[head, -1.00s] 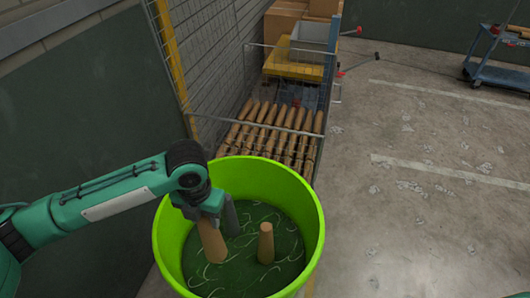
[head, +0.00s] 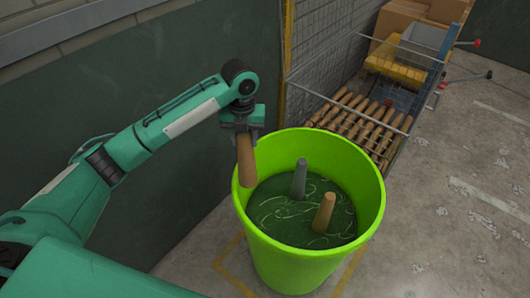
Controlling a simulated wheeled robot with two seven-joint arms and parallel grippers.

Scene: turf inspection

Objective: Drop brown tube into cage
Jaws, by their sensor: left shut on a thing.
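My left gripper (head: 243,130) is shut on a brown tube (head: 247,162), which hangs nearly upright at the left rim of the green bin (head: 374,190). The tube's lower end overlaps the bin's rim in the picture; I cannot tell whether they touch. Inside the bin, another brown tube (head: 324,212) and a grey tube (head: 299,178) stand on the dark green bottom. The wire cage (head: 322,97) stands behind the bin to the right, with a layer of several brown tubes (head: 361,125) lying side by side in it. My right gripper is not in view.
A yellow container (head: 396,66), a grey box (head: 425,40) and cardboard boxes (head: 398,20) are beyond the tubes. A yellow post (head: 287,50) and mesh fence stand left of the cage. The concrete floor (head: 450,215) at right is open.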

